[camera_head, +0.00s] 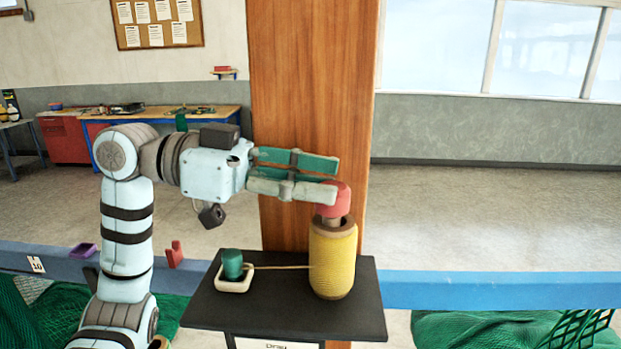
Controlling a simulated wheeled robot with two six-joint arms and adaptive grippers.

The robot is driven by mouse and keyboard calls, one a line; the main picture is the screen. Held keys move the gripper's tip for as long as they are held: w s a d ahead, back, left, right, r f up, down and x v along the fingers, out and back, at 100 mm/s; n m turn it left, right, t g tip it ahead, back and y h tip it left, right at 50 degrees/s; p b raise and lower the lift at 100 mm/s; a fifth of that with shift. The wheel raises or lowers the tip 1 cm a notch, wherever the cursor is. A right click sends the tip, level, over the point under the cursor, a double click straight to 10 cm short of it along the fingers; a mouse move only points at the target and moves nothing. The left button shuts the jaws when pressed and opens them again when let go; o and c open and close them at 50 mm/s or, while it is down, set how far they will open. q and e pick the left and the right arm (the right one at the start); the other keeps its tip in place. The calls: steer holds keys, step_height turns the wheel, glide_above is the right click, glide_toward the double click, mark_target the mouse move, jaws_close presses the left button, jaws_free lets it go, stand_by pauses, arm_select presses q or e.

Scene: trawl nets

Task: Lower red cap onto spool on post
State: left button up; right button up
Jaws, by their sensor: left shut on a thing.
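A red cap (338,200) is held at the fingertips of my left gripper (328,180), which is shut on it. The cap is right above the top of a yellow spool (333,262). The spool stands upright on a black stand (290,312), with a brown core end (334,223) showing at its top. I cannot tell whether the cap touches the spool. The post inside the spool is hidden or cannot be told from the core. My right gripper is out of view.
A green cylinder (232,263) sits in a white square holder (235,282) on the stand, with a thin cord running to the spool. A wooden pillar (310,100) rises behind. A blue beam (480,290) and green nets (490,330) flank the stand.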

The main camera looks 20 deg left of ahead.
arm_select(q)
steer(key=shift+f, duration=0.15)
steer(key=shift+f+b, duration=0.4)
steer(key=shift+f, duration=0.1)
steer(key=o, duration=1.1)
steer(key=shift+c, duration=0.2)
steer(key=v, duration=1.2)
steer(key=shift+a, duration=0.1)
